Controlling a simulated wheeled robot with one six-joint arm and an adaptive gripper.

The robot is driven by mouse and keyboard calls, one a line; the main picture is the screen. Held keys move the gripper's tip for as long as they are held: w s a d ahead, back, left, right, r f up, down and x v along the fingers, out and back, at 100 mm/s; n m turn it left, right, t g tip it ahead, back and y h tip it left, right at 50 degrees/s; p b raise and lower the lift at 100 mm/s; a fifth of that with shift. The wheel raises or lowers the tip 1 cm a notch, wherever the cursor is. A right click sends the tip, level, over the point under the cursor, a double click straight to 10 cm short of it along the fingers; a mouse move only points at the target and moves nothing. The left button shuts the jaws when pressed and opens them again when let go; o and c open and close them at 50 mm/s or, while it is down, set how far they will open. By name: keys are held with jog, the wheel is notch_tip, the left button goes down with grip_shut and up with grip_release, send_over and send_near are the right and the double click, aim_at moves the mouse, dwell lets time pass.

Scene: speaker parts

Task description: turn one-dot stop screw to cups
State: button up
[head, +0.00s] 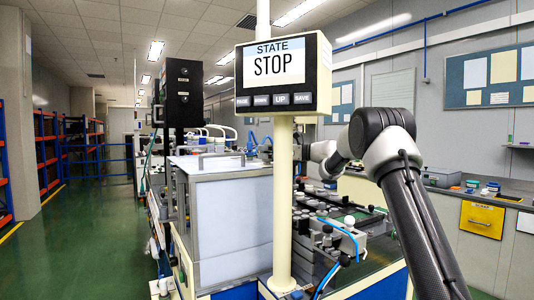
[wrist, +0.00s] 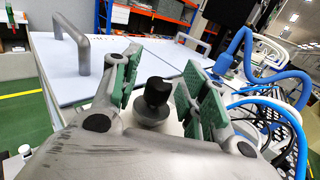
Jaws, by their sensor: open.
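My gripper (wrist: 158,84) is open in the wrist view, with green pads on both fingers. A black knob-like screw head (wrist: 157,92) on a round grey base shows between the pads, with a gap on each side. I cannot see a dot mark on it, so I cannot tell whether it is the one-dot stop screw. No cups can be made out.
A sign panel (head: 282,73) on the post reads STATE STOP. White covers with a grey handle (wrist: 80,40) lie beyond the left finger. Blue hoses (wrist: 265,75) and a black grid run close to the right finger. The green floor (head: 95,240) at left is clear.

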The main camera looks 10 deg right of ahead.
grip_shut()
jog(key=shift+m+t, duration=0.3)
jog(key=shift+t, duration=0.1)
jog(key=m+t+h, duration=0.3)
jog(key=t, duration=0.1)
jog(key=shift+a+h, duration=0.1)
jog(key=shift+h, duration=0.2)
jog(key=shift+m+t+h, duration=1)
jog(key=shift+m+h, duration=0.2)
jog(key=shift+h, duration=0.1)
grip_release()
